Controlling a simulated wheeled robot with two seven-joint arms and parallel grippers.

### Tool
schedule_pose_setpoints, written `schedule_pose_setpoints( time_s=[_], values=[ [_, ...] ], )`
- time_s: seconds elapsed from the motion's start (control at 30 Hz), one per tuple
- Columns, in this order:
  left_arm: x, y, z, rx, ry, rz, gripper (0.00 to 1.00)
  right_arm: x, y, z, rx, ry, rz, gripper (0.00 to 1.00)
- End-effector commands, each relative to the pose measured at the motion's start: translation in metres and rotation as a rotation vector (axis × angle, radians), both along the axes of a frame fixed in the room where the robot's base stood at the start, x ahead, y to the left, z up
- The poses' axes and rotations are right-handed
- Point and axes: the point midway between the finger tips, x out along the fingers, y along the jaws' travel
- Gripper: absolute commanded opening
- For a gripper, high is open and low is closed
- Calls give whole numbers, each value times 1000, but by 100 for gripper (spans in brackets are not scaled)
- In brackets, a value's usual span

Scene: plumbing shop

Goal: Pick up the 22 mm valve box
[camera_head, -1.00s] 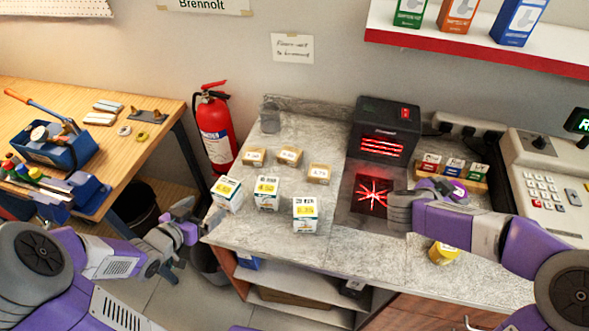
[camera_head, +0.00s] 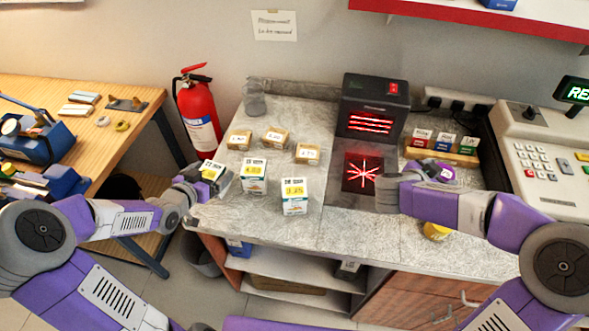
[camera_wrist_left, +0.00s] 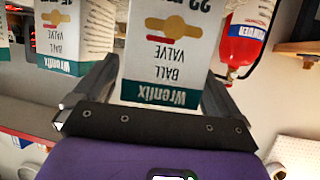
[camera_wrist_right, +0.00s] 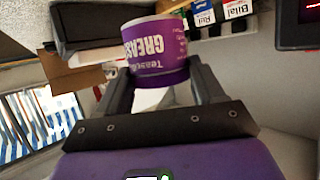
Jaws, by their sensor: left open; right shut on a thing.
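The 22 mm valve box (camera_wrist_left: 165,62), white with a teal band and "BALL VALVE" lettering, stands between the fingers of my open left gripper (camera_wrist_left: 160,88). In the head view this box (camera_head: 211,170) is leftmost at the counter's left edge, partly hidden by my left gripper (camera_head: 203,184). A similar valve box (camera_head: 254,177) stands to its right, and another (camera_head: 294,197) stands nearer the front. My right gripper (camera_wrist_right: 163,92) is shut on a purple and white tub (camera_wrist_right: 157,55) lettered "GREASE", over the counter's right part.
Several small brown boxes (camera_head: 275,136) sit behind the valve boxes. A scanner (camera_head: 373,108) with a red-lit plate (camera_head: 365,174), a cash register (camera_head: 535,155) and a yellow roll (camera_head: 436,231) are to the right. A fire extinguisher (camera_head: 197,117) stands beyond the counter's left edge.

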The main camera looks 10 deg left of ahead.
Motion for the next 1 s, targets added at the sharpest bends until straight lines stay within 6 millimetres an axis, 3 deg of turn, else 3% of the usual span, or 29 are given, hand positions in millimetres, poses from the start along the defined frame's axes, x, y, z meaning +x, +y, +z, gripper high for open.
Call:
schedule_pose_setpoints(
  time_s=[0.27,0.7,1.0],
  values=[
    [3,-1,0,0,-1,0,98,0,0,0,-1,-2,0,32],
    [3,-1,0,0,0,1,30,0,0,0,-1,-2,0,32],
    [3,-1,6,2,-4,0,29,0,0,3,-1,-2,1,32]
  ],
)
